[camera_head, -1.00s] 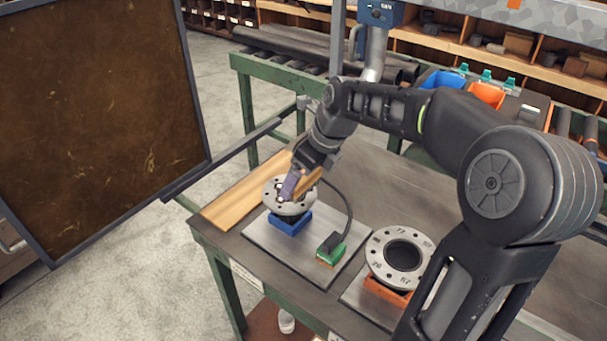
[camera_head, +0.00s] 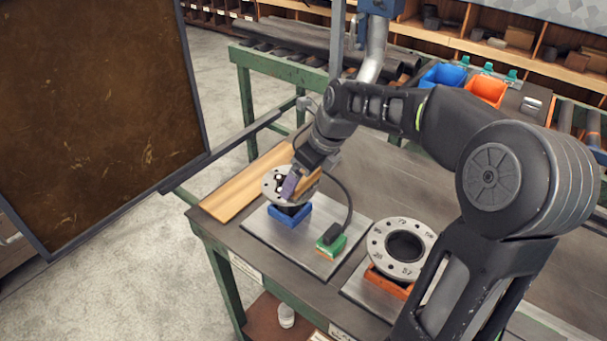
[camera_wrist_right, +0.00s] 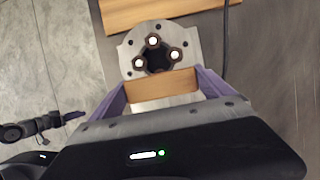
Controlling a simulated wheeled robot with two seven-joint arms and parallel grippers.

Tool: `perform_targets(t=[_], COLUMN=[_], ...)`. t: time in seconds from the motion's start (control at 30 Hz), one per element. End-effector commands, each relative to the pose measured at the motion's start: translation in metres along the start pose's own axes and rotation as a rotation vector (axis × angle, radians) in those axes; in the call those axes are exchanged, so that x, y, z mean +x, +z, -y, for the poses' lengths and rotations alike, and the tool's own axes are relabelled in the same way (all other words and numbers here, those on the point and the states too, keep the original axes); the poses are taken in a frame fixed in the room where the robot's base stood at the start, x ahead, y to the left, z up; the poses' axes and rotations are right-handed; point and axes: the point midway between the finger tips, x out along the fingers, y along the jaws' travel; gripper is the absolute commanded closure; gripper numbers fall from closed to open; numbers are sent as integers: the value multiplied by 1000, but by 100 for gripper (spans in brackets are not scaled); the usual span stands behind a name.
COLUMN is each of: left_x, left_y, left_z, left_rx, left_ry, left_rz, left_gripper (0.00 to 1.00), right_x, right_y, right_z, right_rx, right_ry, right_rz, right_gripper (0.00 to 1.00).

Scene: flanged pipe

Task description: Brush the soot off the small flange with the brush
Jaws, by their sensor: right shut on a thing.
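The small flange (camera_head: 271,186) is a pale grey disc with bolt holes, on a blue block (camera_head: 289,217). In the right wrist view the flange (camera_wrist_right: 185,45) has a dark centre and dark patches around three bright round spots. My right gripper (camera_head: 296,184) is shut on the brush, whose wooden block (camera_wrist_right: 162,87) spans its purple fingers. The brush is over the flange's near edge in the wrist view. Its bristles are hidden, so contact is unclear. A dark, purple-tipped part (camera_wrist_right: 72,128) at the wrist view's left looks like my left gripper; its jaws are unclear.
The larger flange (camera_head: 381,240) sits on an orange block (camera_head: 388,282) to the right. A green block (camera_head: 331,246) with a black cable stands between them. A wooden board (camera_head: 232,193) lies behind the small flange. A large brown panel (camera_head: 95,110) stands at left.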

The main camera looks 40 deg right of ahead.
Motion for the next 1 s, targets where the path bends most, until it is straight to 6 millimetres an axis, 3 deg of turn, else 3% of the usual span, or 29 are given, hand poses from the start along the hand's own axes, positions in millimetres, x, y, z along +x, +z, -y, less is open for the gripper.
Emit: perform_targets(t=[0.6,1.0], left_x=[-13,-14], left_y=[0,0], left_z=[-5,-5], left_rx=[0,0], left_ry=[0,0], left_rz=[0,0], left_gripper=[67,67], right_x=[9,10], right_y=[27,29], right_z=[-1,0], right_rx=[-2,-1], right_ry=[1,0], right_rz=[0,0], right_gripper=[42,42])
